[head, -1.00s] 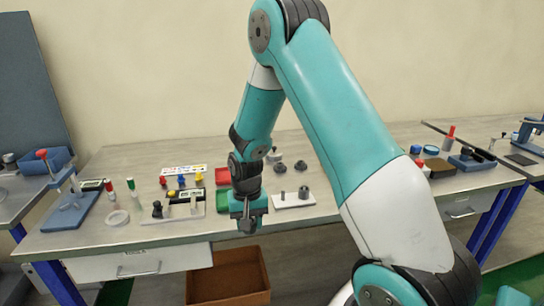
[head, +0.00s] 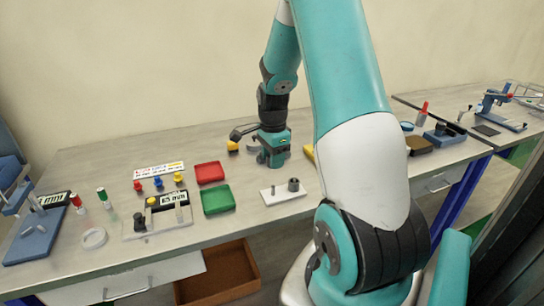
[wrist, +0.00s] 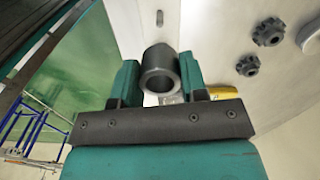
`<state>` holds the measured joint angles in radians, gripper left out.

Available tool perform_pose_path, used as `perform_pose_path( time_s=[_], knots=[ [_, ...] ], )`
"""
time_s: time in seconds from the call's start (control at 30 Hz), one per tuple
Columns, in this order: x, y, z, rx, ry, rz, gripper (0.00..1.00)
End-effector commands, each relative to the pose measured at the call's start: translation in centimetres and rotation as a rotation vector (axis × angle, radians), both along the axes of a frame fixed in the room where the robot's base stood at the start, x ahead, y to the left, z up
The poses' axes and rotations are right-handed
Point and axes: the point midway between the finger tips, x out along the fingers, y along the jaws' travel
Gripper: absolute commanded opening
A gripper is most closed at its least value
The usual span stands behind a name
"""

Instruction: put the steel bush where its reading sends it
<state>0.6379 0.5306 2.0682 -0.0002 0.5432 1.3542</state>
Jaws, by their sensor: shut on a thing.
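My gripper (head: 274,160) is over the back middle of the table, behind the white plate in the head view. In the wrist view its two teal fingers (wrist: 158,85) are shut on the steel bush (wrist: 158,74), a dark grey ring whose open bore faces the camera. In the head view I cannot make out the bush in the jaws. A gauge board with a digital display (head: 176,199) lies left of the trays, its reading too small to read surely. A red tray (head: 210,172) and a green tray (head: 217,200) lie left of my gripper. A legend card (head: 160,170) lies behind the gauge board.
The white plate (head: 270,200) bears a pin and a grey hollow cylinder (head: 294,184). Coloured knobs (head: 158,182) stand by the card. Red and green markers (head: 103,196) stand at left. Dark knobs (wrist: 270,31) show in the wrist view.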

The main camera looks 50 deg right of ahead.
Motion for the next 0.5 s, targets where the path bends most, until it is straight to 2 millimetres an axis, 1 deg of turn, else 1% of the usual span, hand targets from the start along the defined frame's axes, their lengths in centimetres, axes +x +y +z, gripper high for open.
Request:
perform_pose_path(
  time_s=[0.07, 0.27, 0.5],
  knots=[
    [0.0, 0.1, 0.2, 0.000, 0.001, 0.001, 0.08],
    [0.0, 0.0, -1.5, 0.000, 0.000, 0.002, 0.08],
    [0.0, 0.1, -4.0, 0.001, 0.002, 0.002, 0.08]
  ],
)
